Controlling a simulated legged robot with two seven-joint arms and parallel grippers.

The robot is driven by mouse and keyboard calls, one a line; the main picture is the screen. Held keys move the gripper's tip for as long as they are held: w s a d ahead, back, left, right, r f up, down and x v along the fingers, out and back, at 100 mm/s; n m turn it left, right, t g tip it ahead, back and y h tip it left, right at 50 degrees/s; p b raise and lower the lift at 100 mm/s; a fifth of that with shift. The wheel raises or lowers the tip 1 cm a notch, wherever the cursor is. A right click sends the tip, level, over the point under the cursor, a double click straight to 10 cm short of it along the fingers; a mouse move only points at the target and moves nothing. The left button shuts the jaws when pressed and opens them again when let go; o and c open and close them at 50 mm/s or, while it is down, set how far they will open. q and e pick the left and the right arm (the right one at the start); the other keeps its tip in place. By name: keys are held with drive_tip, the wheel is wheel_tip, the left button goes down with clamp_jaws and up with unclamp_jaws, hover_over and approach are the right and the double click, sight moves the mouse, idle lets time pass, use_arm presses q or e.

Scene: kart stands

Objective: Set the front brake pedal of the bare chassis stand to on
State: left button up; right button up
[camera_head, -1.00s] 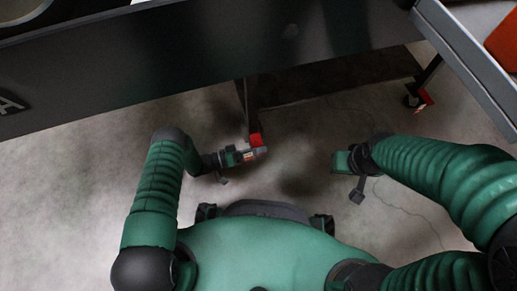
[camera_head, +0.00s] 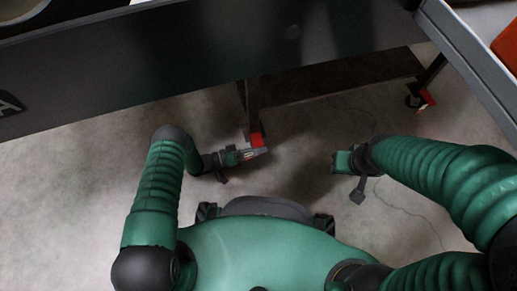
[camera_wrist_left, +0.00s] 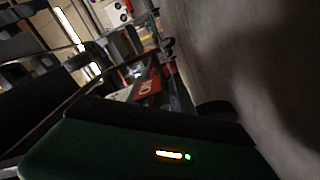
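A red pedal-like part (camera_head: 256,139) sits at the lower end of a dark post (camera_head: 252,98) that comes down from the dark stand's edge in the head view. My left gripper (camera_head: 262,153) is right beside its lower side; whether they touch cannot be told. In the left wrist view a red part with white marking (camera_wrist_left: 148,85) shows just beyond my green gripper body, which hides much of the lower picture. The left fingers are too small to read as open or shut. My right gripper (camera_head: 337,162) is apart from the red part, over the floor to the right.
The long dark panel (camera_head: 200,62) of the stand crosses the top of the head view. A second dark post with a red foot (camera_head: 424,98) stands at the right, near a grey frame rail (camera_head: 472,65). The pale floor (camera_head: 75,190) is clear at left.

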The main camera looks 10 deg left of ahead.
use_arm(q)
drive_tip(key=v, duration=1.7)
drive_tip(key=shift+d+f, duration=0.1)
